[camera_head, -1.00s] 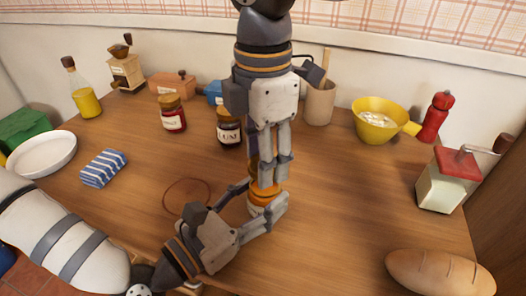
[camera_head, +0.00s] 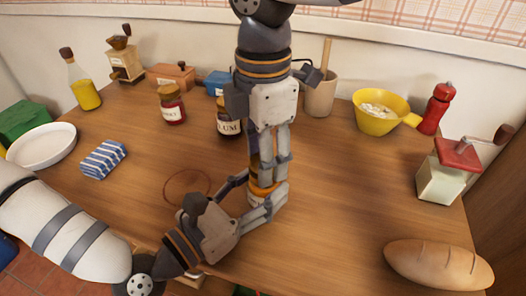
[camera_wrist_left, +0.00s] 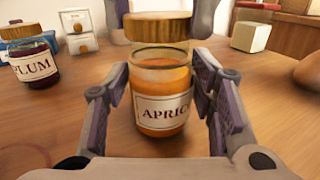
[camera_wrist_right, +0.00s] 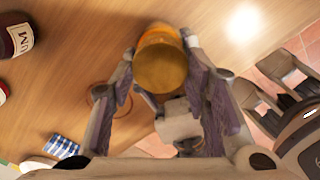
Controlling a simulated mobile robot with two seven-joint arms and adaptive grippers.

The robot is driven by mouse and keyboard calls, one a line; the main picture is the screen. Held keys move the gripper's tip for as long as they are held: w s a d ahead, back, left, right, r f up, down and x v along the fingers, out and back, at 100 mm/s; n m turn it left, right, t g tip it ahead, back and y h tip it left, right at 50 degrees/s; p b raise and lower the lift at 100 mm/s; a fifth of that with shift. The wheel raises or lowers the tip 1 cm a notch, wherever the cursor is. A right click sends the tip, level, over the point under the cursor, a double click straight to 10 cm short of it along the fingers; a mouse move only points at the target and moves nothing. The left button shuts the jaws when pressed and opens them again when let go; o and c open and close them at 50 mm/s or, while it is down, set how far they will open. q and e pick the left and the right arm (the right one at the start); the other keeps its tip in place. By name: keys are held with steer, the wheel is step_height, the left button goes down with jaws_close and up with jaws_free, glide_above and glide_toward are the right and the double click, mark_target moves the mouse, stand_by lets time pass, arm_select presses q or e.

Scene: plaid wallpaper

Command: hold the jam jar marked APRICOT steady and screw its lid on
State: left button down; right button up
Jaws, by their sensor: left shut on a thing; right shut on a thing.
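The APRICOT jar (camera_wrist_left: 165,112) stands upright on the table, orange with a white label. My left gripper (camera_wrist_left: 163,88) is shut around its glass body from both sides; in the head view this gripper (camera_head: 262,203) is low beside the jar. A gold lid (camera_wrist_left: 158,28) is over the jar's mouth and looks level; I cannot tell whether it touches the rim. My right gripper (camera_head: 266,178) comes down from above and is shut on the lid. The right wrist view shows the lid's round top (camera_wrist_right: 161,67) between its fingers. In the head view the fingers hide most of jar and lid.
The PLUM jar (camera_head: 229,122) and a red jar (camera_head: 172,106) stand behind to the left. A striped cloth block (camera_head: 103,160) and white plate (camera_head: 42,146) lie left. A yellow bowl (camera_head: 380,112), grinder (camera_head: 440,182) and bread loaf (camera_head: 438,264) are right. Table between is clear.

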steer(key=shift+f, duration=0.55)
steer(key=m, duration=0.6)
steer(key=shift+w, duration=0.15)
steer(key=m, duration=0.8)
steer(key=shift+w+d+m, duration=0.1)
steer(key=shift+m, duration=0.3)
steer(key=m, duration=0.9)
steer(key=shift+d, duration=0.1)
steer(key=o, duration=0.7)
